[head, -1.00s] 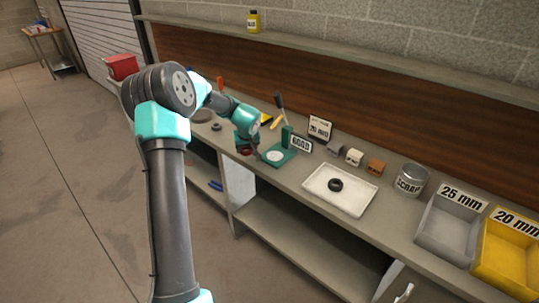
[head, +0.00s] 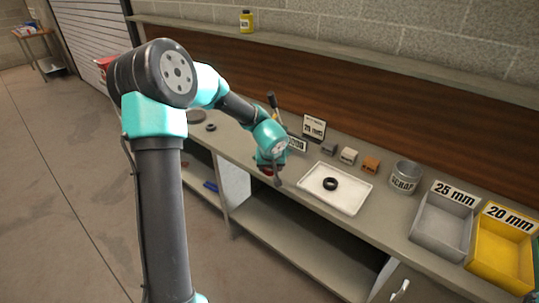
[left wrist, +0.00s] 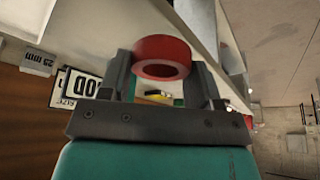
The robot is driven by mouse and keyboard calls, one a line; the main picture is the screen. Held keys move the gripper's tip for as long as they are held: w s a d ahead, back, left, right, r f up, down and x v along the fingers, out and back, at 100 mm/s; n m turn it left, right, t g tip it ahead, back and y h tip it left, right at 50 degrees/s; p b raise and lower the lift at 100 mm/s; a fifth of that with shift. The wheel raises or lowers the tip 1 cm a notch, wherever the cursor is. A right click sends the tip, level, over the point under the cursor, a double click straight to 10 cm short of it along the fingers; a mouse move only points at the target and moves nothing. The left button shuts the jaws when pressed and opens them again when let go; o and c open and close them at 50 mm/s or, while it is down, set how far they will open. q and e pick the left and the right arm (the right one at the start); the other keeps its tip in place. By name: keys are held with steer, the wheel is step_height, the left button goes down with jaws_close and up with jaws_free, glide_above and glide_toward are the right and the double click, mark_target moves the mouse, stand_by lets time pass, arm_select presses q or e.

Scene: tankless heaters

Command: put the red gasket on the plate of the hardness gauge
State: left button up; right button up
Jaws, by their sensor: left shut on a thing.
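The red gasket (left wrist: 163,52) is a thick ring gripped between the two dark fingers of my left gripper (left wrist: 165,72) in the left wrist view. In the head view my left gripper (head: 267,172) points down at the hardness gauge, and a bit of red shows at its fingers. My right gripper is out of view.
A white tray (head: 350,202) with a black ring (head: 330,184) lies right of the gauge. Small blocks, a scrap can (head: 404,178), a grey 25 mm bin (head: 441,222) and a yellow 20 mm bin (head: 497,247) stand further right.

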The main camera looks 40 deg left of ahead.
arm_select(q)
steer(key=w+a, duration=0.3)
steer(key=w, duration=0.1)
steer(key=w+a+f, duration=0.1)
steer(key=w+a, duration=0.2)
steer(key=w, duration=0.1)
steer(key=w+a, duration=0.3)
steer(key=w, duration=0.1)
steer(key=shift+w+a+f, duration=0.2)
steer(key=shift+w+f, duration=0.05)
steer(key=shift+f, duration=1.75)
steer(key=o, duration=0.4)
steer(key=shift+f, duration=0.15)
steer(key=o, duration=0.5)
steer(key=v, duration=1.2)
